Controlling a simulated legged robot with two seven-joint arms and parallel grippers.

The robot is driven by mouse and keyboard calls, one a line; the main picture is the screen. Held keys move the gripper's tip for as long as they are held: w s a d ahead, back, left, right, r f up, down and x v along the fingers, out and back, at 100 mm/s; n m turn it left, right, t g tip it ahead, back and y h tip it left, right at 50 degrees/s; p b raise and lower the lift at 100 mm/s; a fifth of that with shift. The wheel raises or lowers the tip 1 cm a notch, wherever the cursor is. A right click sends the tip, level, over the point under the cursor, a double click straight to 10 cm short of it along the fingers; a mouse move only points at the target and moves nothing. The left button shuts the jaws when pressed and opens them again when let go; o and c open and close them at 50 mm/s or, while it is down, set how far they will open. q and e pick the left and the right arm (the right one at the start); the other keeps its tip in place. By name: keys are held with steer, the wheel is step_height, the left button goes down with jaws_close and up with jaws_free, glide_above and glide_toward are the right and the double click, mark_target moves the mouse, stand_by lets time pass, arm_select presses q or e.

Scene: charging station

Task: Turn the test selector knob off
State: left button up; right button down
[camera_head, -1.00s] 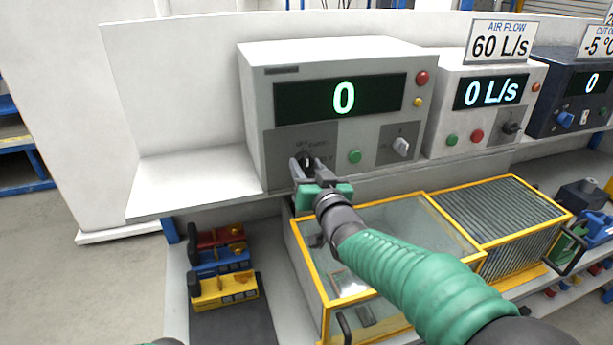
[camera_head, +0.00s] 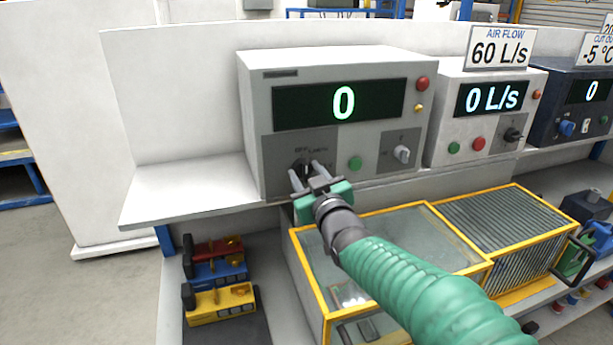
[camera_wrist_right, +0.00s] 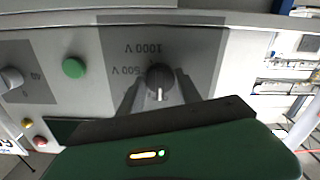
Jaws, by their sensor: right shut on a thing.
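The test selector knob (camera_head: 301,167) is a black round knob on the dark lower-left panel of the grey tester (camera_head: 255,110), whose display reads 0. My right gripper (camera_head: 306,174) is at this knob, one finger on either side, shut on it. In the right wrist view the knob (camera_wrist_right: 160,79) sits between the fingers (camera_wrist_right: 160,92), with its white mark pointing down the picture toward the gripper body. Upside-down labels "500 V" and "1000 V" show beside and above it there. The "OFF" label is partly readable in the head view. My left gripper is not in view.
A green button (camera_head: 355,163) and a second, light-coloured knob (camera_head: 402,154) are right of the gripper. A yellow-framed glass box (camera_head: 320,290) lies below my right arm. An air flow unit (camera_head: 440,140) stands to the right. The shelf left of the tester (camera_head: 190,185) is clear.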

steer(key=c, duration=0.8)
jaws_free()
arm_select(q)
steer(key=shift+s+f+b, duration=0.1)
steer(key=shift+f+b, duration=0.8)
steer(key=shift+b, duration=0.05)
arm_select(e)
steer(key=v, duration=1.6)
steer(key=shift+s, duration=0.4)
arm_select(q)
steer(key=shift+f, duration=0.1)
